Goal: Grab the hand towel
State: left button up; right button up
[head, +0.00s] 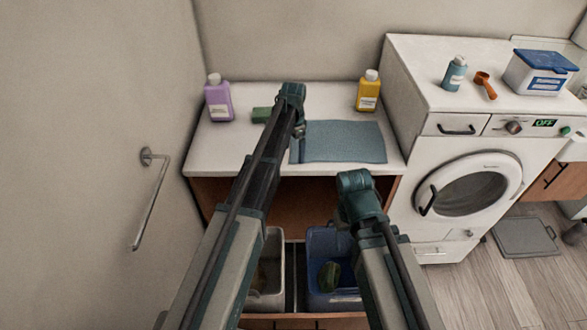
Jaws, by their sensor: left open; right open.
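The hand towel (346,142) is a blue-grey cloth lying flat on the white counter. My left arm reaches over the counter, and its gripper (298,130) is open at the towel's left edge. I cannot tell whether it touches the cloth. My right gripper (355,186) is open and empty, in front of the counter's front edge and nearer to me than the towel. Its fingers are mostly hidden by its own wrist.
A purple bottle (217,98), green sponge (262,115) and yellow bottle (369,91) stand around the towel. A washing machine (470,185) is at right. Below are a white bin (272,296) and blue bin (318,240). A towel bar (152,204) is on the left wall.

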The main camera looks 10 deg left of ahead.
aim_at(294, 162)
pick_arm(q)
jog(key=shift+f+b, duration=0.95)
jog(key=shift+f, duration=0.55)
pick_arm(e)
jog(key=shift+f, duration=1.45)
pick_arm(q)
jog(key=shift+f, duration=0.1)
pick_arm(e)
jog(key=shift+f, duration=0.1)
pick_arm(q)
jog(key=shift+f, duration=0.1)
jog(key=shift+c, duration=0.6)
grip_shut()
notch_tip(294, 162, up, 12)
jog(key=p, duration=1.1)
jog(key=shift+p, duration=0.4)
pick_arm(e)
notch_tip(294, 162, up, 12)
